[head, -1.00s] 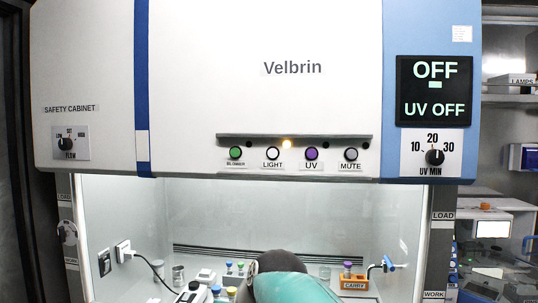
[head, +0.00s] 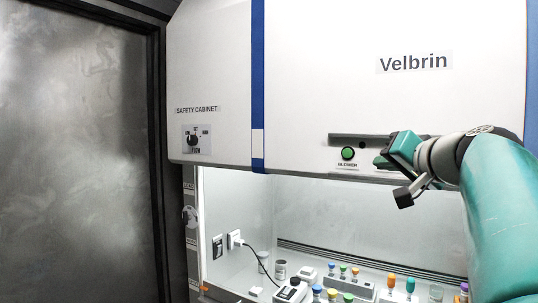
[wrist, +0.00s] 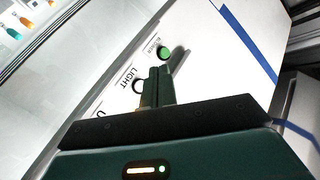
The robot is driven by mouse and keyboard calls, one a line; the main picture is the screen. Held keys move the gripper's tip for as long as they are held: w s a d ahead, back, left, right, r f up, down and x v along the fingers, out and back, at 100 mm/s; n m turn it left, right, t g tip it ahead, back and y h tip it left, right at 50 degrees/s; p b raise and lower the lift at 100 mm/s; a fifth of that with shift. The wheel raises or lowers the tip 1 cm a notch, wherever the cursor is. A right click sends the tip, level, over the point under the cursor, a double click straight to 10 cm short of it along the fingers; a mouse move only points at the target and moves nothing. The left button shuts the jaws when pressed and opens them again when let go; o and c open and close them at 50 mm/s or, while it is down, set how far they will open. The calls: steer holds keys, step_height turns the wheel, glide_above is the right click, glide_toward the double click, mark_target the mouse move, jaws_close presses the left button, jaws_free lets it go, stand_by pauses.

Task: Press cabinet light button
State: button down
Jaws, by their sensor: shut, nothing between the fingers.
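The white safety cabinet (head: 300,90) fills the right of the head view, with a button row along its lower front edge. The light button (wrist: 138,87) shows in the wrist view as a pale round button by its LIGHT label (wrist: 126,77). In the head view my arm hides it. My gripper (head: 384,161) is shut and empty, raised in front of the row just right of the green blower button (head: 348,153). In the wrist view its fingertips (wrist: 159,70) appear between the green and light buttons. I cannot tell whether they touch the panel.
A flow knob (head: 193,139) sits on the cabinet's left front. Below, the lit interior holds a plug with a cable (head: 236,239) and several capped tubes (head: 391,281). A dark frosted door (head: 75,150) stands at the left. The other buttons are hidden by my arm in the head view.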

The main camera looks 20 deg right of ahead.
steer(key=w+d, duration=0.5)
steer(key=d, duration=0.2)
steer(key=shift+w+r, duration=0.25)
steer(key=shift+r, duration=0.05)
stand_by(0.4)
stand_by(1.9)
steer(key=shift+w+d, duration=0.25)
steer(key=shift+d, duration=0.05)
steer(key=shift+w+d, duration=0.25)
steer(key=shift+d, duration=0.15)
stand_by(0.9)
steer(key=shift+s+a, duration=0.55)
steer(key=shift+a, duration=0.2)
